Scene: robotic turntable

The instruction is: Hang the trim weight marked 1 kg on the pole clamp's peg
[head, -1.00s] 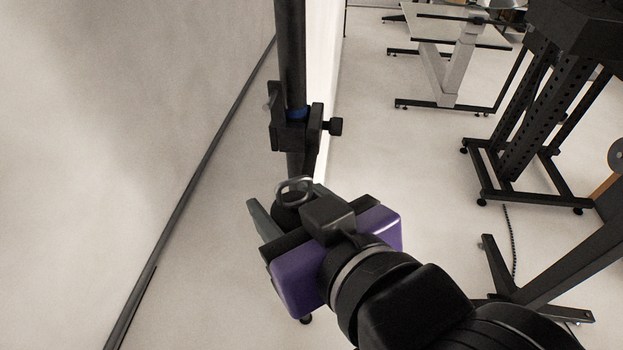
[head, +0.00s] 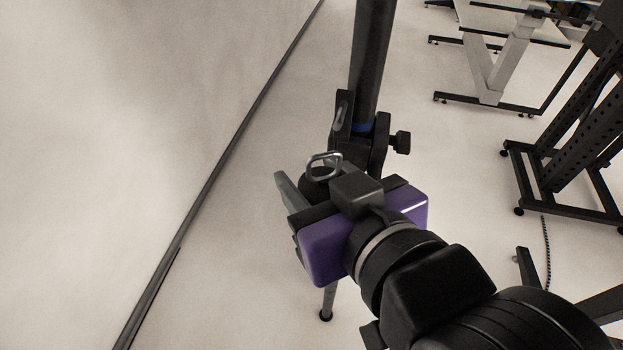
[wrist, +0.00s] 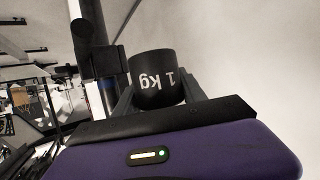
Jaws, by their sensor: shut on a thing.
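My purple gripper (head: 308,188) is shut on the black trim weight (head: 313,178), which has a metal ring on top. In the wrist view the weight (wrist: 156,80) sits between the fingers (wrist: 160,98), and its "1 kg" marking shows upside down. The pole clamp (head: 352,148) is on the dark upright pole (head: 371,60), with a black knob on its right side and a bright metal part on its left. In the head view the weight and ring appear just below and left of the clamp. I cannot clearly make out the peg or whether the ring touches it.
A pale wall with a dark base strip (head: 222,145) runs along the left. A grey-topped table (head: 490,20) and a black wheeled stand (head: 570,150) are at the right. Open floor lies between the pole and the stand.

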